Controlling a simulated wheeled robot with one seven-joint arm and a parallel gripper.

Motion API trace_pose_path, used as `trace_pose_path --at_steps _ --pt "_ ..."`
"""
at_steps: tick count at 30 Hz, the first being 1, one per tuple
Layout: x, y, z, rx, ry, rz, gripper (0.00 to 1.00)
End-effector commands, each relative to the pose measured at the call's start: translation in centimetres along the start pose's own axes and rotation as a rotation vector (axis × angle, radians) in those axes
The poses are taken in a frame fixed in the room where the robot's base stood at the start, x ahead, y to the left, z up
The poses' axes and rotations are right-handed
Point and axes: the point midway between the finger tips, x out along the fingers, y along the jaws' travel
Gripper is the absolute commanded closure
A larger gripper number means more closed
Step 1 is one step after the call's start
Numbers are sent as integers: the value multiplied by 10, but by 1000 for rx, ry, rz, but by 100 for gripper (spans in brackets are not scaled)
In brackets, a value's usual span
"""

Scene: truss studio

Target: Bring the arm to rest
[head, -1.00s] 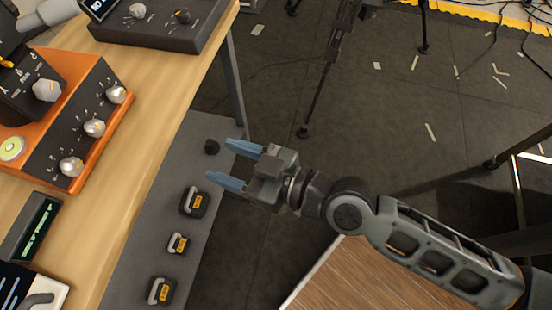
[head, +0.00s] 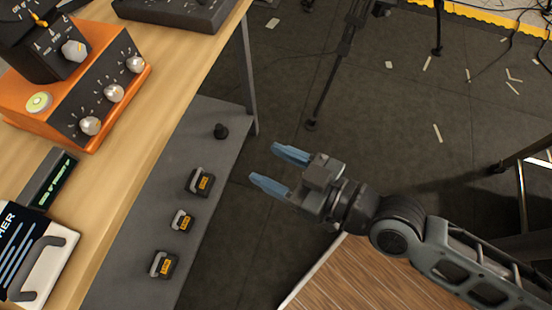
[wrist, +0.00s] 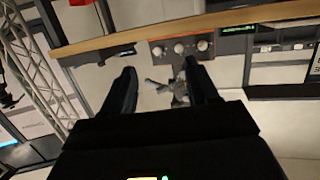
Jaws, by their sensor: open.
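My gripper (head: 280,169) is open and empty in the head view. Its two blue fingers point left, over the dark floor, to the right of the grey lower shelf. It touches nothing that I can see. In the wrist view the two dark fingers (wrist: 159,92) stand apart with nothing held between them. My arm reaches in from the lower right.
A wooden bench (head: 140,148) holds an orange device (head: 75,122) with knobs. A tripod leg (head: 328,88) stands behind. A wooden top (head: 350,280) lies below my arm.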

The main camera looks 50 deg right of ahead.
Motion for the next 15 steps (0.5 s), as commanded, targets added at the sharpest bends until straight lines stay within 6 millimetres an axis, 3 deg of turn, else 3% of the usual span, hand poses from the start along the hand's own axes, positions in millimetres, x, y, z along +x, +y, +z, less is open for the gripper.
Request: trace_pose_path --at_steps 11,15 --pt "-3 1 0 1 -3 4 41" --pt "-28 8 2 4 -20 43 41"
